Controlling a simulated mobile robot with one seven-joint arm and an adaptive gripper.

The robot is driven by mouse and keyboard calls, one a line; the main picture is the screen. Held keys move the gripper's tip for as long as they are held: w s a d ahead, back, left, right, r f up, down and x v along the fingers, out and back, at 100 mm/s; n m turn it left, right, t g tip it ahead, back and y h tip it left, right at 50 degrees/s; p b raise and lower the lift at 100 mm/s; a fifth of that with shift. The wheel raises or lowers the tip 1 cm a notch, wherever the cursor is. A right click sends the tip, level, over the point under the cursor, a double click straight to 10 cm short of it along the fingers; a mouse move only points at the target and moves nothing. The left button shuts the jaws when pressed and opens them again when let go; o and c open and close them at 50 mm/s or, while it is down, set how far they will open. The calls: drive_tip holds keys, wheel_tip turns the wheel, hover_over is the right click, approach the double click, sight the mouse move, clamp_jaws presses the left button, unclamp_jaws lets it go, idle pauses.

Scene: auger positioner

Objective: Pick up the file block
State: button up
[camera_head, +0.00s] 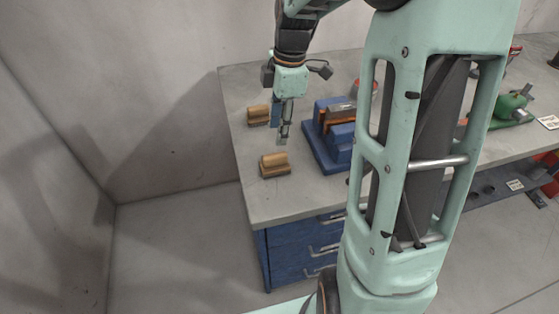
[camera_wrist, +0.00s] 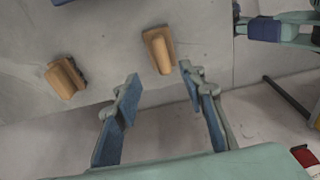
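Two similar tan wooden blocks on darker bases rest on the grey tabletop, and I cannot tell which is the file block. The nearer block (camera_head: 275,164) lies toward the table's front left corner; it appears at upper centre in the wrist view (camera_wrist: 159,50). The farther block (camera_head: 258,115) lies near the left edge, at left in the wrist view (camera_wrist: 64,78). My gripper (camera_head: 282,140) points down above the table between them. In the wrist view, my gripper (camera_wrist: 160,80) is open and empty, its blue-padded fingers apart, with the nearer block beyond the tips.
A blue fixture (camera_head: 318,158) with an orange-brown part stands right of the blocks. A green tool (camera_head: 510,106) lies farther right. Blue drawers (camera_head: 300,248) are under the table. The tabletop's front left area is clear around the nearer block. My arm hides part of the table.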

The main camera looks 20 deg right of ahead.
hover_over(274, 155)
drive_tip(key=f, duration=0.4)
drive_tip(key=shift+w+d, duration=0.2)
drive_tip(key=shift+d, duration=0.1)
drive_tip(key=shift+s+a+f, duration=0.1)
drive_tip(key=shift+a+f, duration=0.05)
drive_tip(key=shift+f, duration=1.35)
drive_tip(key=shift+s+a+f, duration=0.1)
drive_tip(key=shift+f, duration=1.35)
clamp_jaws()
